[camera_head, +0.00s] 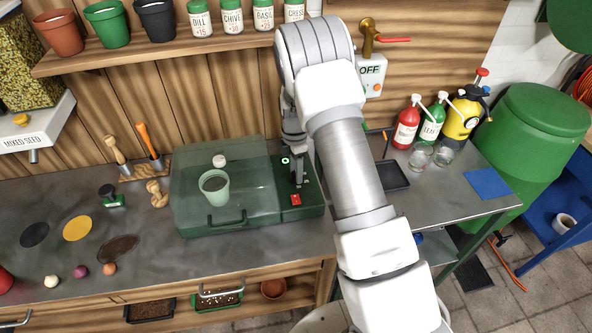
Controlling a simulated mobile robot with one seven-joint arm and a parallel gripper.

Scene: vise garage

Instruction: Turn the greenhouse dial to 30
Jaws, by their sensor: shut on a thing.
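The greenhouse (190,208) is a green box with a clear lid on the bench, with a pale green pot (214,188) and a small white-capped item (219,161) in or on it. Its dark green control panel (312,208) is on the right side, with a red switch (296,199) near the front. My gripper (298,184) points down onto this panel, behind the red switch. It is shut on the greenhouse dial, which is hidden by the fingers. The dial's numbers and pointer are too small or covered to read.
My arm covers the middle right of the view. A wooden tool holder (143,169) stands left of the greenhouse. A black tray (391,176) and several bottles are to the right. A shelf (150,57) with pots and jars runs above.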

